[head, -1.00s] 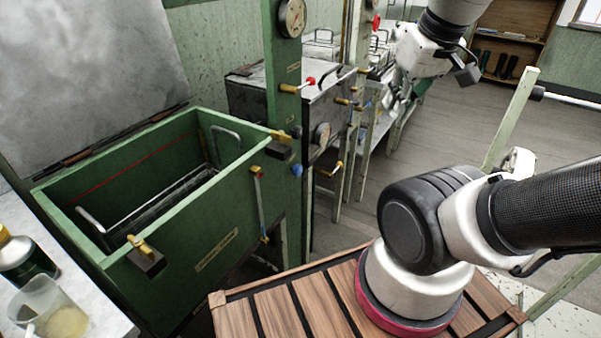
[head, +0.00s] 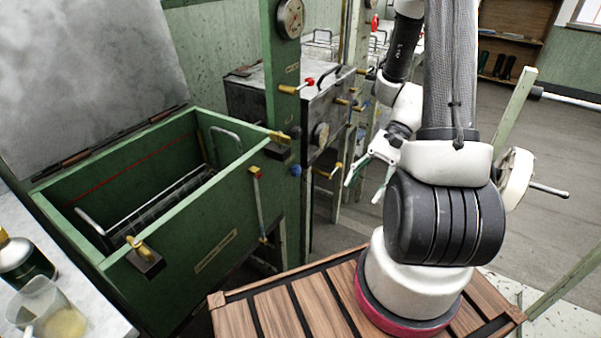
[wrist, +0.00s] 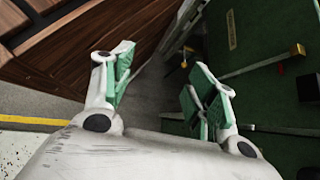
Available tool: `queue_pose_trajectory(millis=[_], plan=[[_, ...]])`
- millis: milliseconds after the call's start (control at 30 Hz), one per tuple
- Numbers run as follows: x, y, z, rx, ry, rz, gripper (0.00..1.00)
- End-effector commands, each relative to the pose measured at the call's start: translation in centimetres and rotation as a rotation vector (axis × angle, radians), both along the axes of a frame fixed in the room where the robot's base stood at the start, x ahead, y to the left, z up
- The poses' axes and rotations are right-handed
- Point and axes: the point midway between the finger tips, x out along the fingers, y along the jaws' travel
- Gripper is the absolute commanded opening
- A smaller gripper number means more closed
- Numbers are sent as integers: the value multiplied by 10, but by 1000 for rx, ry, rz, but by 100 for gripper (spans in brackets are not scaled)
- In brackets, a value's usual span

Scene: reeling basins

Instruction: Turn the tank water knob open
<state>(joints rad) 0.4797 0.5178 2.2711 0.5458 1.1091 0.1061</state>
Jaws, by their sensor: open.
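The green open-topped tank (head: 205,240) stands left of my arm. A blue knob (head: 296,170) sits by its right front corner, and a brass valve (head: 279,137) is on the rim above. A red-handled valve (head: 309,82) is on the green post; I cannot tell from the pictures which one is the tank water knob. My gripper (head: 364,188) is open and empty, to the right of the blue knob and apart from it. In the wrist view my gripper (wrist: 160,85) has its green-padded fingers spread, with the tank wall (wrist: 265,95) to the right; no blue knob shows there.
A slim sight tube (head: 260,203) with brass ends runs down the tank front. A slatted wooden platform (head: 290,305) lies under my arm. A grey metal box with pipes (head: 260,98) stands behind the post. A jug (head: 50,310) and bottle (head: 22,255) stand at lower left.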

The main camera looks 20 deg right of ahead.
Motion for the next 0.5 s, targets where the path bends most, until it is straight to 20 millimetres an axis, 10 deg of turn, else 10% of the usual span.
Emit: queue_pose_trajectory(millis=[500], plan=[[114,48,-157,588,615,-1043,58]])
